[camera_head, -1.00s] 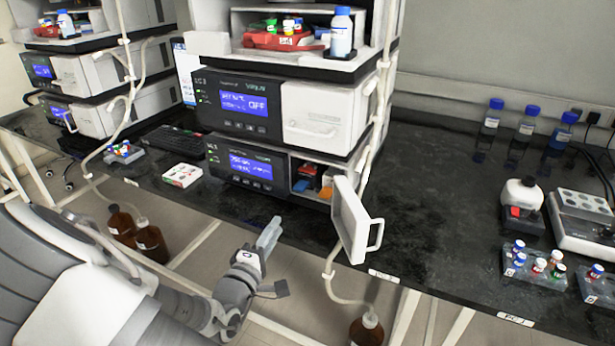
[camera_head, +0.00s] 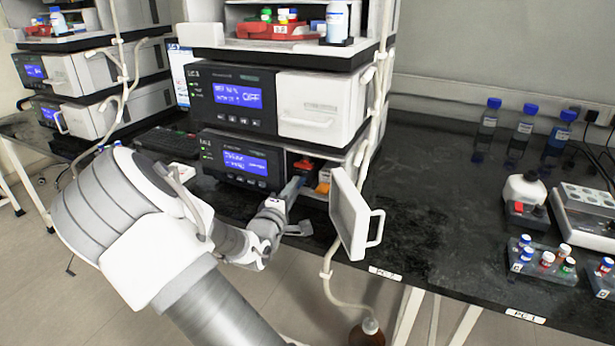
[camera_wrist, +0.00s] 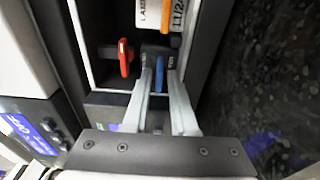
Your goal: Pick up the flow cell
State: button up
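The detector's lower compartment (camera_head: 345,172) is open and holds small coloured parts. In the wrist view, a dark part with a blue tab (camera_wrist: 160,74), a red-handled part (camera_wrist: 125,58) and an orange piece (camera_wrist: 166,14) next to a white labelled block (camera_wrist: 148,14) show inside. I cannot tell by name which is the flow cell. My gripper (camera_head: 294,186) is at the compartment mouth. In the wrist view, its fingers (camera_wrist: 162,68) are apart, with the blue tab showing between their tips. Contact is not clear. In the head view, my gripper hides the blue part.
The open white door (camera_head: 350,215) with its handle stands just right of my gripper. A tube (camera_head: 330,270) hangs below it. A closed module (camera_head: 320,108) sits above the compartment. The bench (camera_head: 430,200) right of the door is clear. Vial racks (camera_head: 540,265) stand further right.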

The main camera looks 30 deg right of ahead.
jog(key=shift+w+d, duration=0.4)
jog(key=shift+d, duration=0.1)
grip_shut()
jog(key=shift+r, duration=0.1)
dwell(1.0)
